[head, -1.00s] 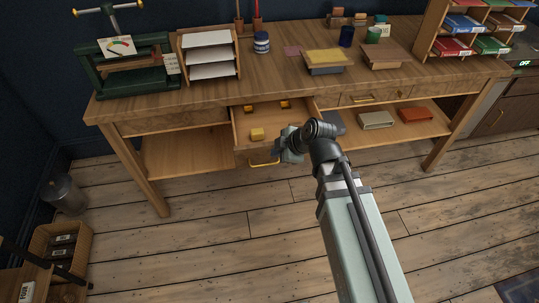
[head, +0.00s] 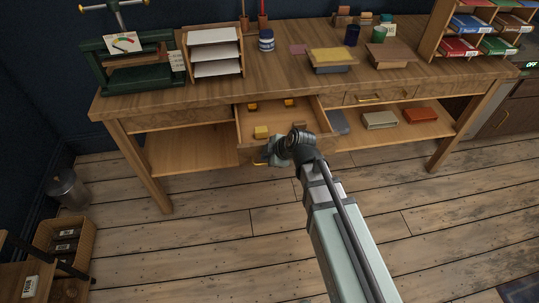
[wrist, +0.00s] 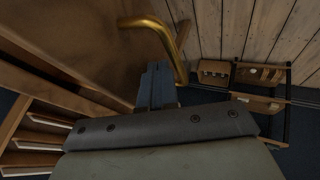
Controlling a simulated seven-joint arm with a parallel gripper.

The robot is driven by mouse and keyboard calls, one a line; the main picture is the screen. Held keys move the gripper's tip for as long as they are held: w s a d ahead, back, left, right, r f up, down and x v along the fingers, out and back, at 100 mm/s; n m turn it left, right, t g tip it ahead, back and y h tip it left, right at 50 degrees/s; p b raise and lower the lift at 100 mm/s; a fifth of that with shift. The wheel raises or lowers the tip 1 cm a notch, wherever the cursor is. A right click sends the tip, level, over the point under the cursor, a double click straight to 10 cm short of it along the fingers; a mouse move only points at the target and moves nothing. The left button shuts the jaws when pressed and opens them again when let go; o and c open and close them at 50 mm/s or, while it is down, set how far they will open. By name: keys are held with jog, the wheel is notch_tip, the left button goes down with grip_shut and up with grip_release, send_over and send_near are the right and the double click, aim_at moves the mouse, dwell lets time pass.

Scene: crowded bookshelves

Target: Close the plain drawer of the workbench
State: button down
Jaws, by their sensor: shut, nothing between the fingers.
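The workbench (head: 210,94) has one drawer (head: 240,130) pulled out below the middle of its top; it holds a few small yellow blocks. My gripper (head: 264,153) is at the drawer front, beside the handle. In the wrist view the brass handle (wrist: 150,23) curves close by the shut fingers (wrist: 157,86), with the brown drawer front (wrist: 75,35) behind. The fingers hold nothing. I cannot tell whether they touch the handle.
A closed drawer with a brass handle (head: 370,99) sits to the right. The lower shelf (head: 190,150) holds a cream box (head: 380,120) and a red box (head: 420,115). A metal bin (head: 68,190) and a basket (head: 85,230) stand at the left. The floor in front is clear.

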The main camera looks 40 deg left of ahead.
dwell(0.3)
send_over(258, 124)
jog(key=shift+d, duration=0.1)
dwell(0.4)
dwell(0.4)
